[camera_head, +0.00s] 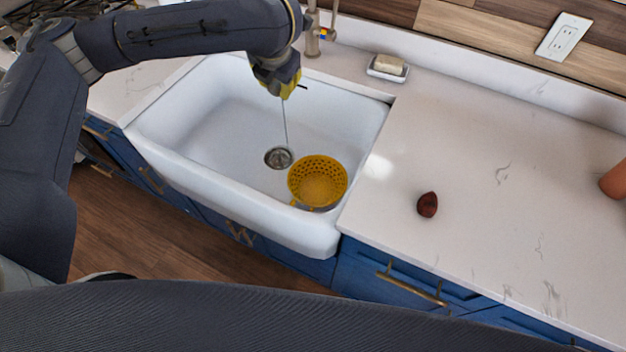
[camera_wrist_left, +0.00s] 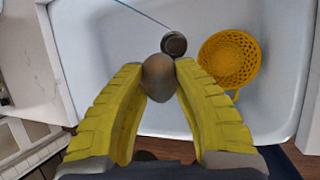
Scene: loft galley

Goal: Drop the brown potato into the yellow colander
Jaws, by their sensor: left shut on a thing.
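My left gripper (camera_head: 279,88) is above the far part of the white sink. In the left wrist view my left gripper (camera_wrist_left: 159,70) has its yellow ridged fingers closed on the brown potato (camera_wrist_left: 158,80). In the head view I cannot make out the potato at the fingers. The yellow colander (camera_head: 318,183) sits inside the sink near its front right corner, nearer the front than the gripper. In the left wrist view the colander (camera_wrist_left: 229,59) is right of the potato and apart from it. My right gripper is not in view.
The sink (camera_head: 205,110) has a round drain (camera_head: 279,157) left of the colander. A faucet (camera_head: 313,35) and a soap dish (camera_head: 388,71) stand behind. A dark reddish-brown roundish item (camera_head: 428,205) lies on the right counter (camera_head: 480,150), otherwise largely clear. An orange-brown object (camera_head: 614,181) is at the right edge.

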